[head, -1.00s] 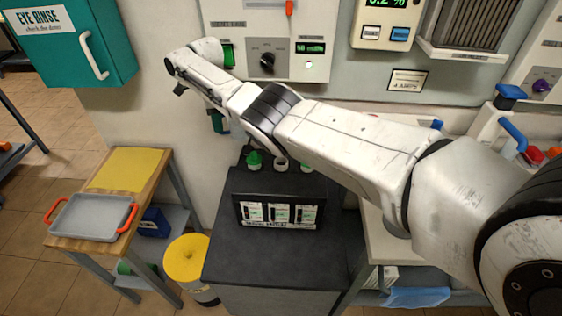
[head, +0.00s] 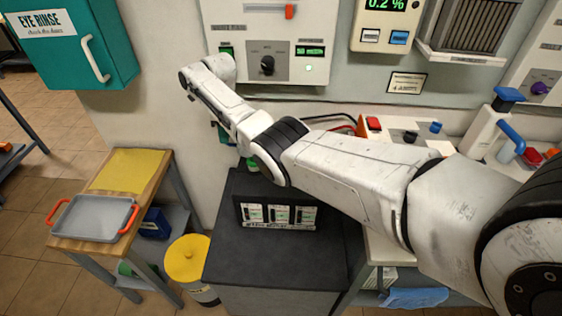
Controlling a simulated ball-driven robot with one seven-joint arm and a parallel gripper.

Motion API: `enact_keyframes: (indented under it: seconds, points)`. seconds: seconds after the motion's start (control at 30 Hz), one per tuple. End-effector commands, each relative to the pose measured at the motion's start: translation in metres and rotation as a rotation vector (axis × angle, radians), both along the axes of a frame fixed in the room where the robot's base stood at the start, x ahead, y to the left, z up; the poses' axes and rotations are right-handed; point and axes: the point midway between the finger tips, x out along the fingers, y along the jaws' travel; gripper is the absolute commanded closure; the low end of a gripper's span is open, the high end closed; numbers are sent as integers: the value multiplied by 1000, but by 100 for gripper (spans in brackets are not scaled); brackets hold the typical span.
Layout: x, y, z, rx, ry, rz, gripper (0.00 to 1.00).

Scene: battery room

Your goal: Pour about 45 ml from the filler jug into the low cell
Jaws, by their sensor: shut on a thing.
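A black battery block (head: 278,226) sits on the dark cabinet, with three white level panels on its front showing small green marks. I cannot tell from them which cell is low. My forearm crosses above the block and hides the cell openings, leaving a sliver of a green cap (head: 252,165). My wrist is bent at the upper left, and my gripper's fingers are hidden behind my arm. A small dark and teal piece (head: 219,132) shows below my forearm; I cannot tell if it is part of the filler jug. The jug is not clearly visible.
A wall panel (head: 290,72) with a knob and green display is close behind my wrist. A wooden side table (head: 80,244) holds a grey tray (head: 92,218). A yellow-lidded bin (head: 186,258) stands beside the cabinet (head: 275,265). A blue-handled white device (head: 485,125) is at right.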

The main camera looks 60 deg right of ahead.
Motion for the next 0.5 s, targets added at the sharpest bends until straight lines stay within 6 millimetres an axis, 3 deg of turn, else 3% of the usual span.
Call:
enact_keyframes:
  seconds: [0.13,0.5]
  points:
    - [-6,-2,12,27,-52,5,100]
    - [-24,-11,22,128,-246,12,100]
